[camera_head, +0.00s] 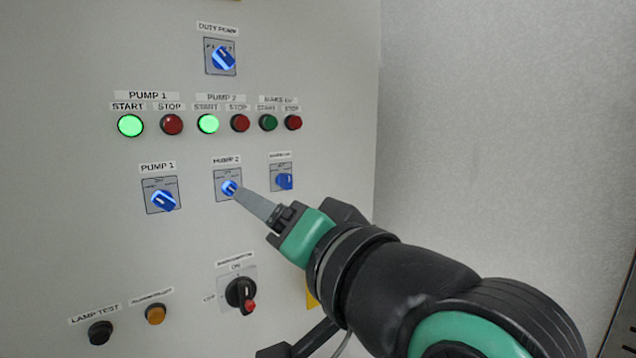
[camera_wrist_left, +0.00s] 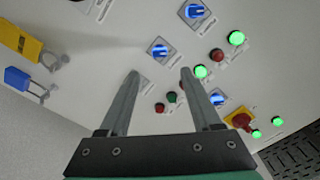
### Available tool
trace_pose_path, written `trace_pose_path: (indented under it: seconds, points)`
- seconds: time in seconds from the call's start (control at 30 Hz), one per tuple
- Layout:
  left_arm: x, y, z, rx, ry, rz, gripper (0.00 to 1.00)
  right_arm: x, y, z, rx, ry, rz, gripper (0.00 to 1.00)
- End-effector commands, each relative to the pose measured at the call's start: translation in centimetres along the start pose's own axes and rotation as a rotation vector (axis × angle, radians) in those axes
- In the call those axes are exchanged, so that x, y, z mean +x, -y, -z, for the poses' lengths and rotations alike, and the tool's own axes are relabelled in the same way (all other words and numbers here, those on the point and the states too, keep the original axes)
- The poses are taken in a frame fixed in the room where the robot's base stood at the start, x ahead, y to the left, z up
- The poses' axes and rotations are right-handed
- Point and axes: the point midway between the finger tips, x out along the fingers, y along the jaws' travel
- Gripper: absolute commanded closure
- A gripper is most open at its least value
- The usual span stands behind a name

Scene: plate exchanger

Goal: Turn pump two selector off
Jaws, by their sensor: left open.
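The pump two selector is a blue knob (camera_head: 228,187) on a grey plate labelled PUMP 2, in the middle of the panel. Its pale handle bar looks slanted, but its exact setting is too small to read. My left gripper (camera_head: 240,195) reaches in from the lower right, its fingertip overlapping the knob's lower right edge in the head view. In the left wrist view the gripper (camera_wrist_left: 159,78) is open and empty, with the pump two knob (camera_wrist_left: 158,48) ahead of the gap between the fingers. I cannot tell whether a finger touches it. My right gripper is not in view.
The pump one selector (camera_head: 163,200) sits to the left and another blue selector (camera_head: 284,181) close to the right. Lit green start buttons (camera_head: 208,124) and red stop buttons (camera_head: 240,123) line the row above. A black-and-red rotary switch (camera_head: 241,294) is below.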

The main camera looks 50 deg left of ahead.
Motion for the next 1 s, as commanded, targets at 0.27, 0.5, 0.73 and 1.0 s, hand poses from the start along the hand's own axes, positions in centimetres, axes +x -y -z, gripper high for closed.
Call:
trace_pose_path:
  seconds: [0.27, 0.5, 0.73, 1.0]
  points:
    - [5.3, 0.3, 0.1, 0.0, 0.004, 0.006, 0.35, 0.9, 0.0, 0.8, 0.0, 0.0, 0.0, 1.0]
    - [9.9, 0.2, 0.1, 0.001, 0.002, 0.004, 0.35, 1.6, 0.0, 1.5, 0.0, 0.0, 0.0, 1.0]
    - [11.2, 0.1, 0.0, 0.001, 0.0, 0.002, 0.35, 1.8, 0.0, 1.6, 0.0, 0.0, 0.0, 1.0]
    - [11.2, 0.0, 0.0, 0.001, 0.0, 0.002, 0.53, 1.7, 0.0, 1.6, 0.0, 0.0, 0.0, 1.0]
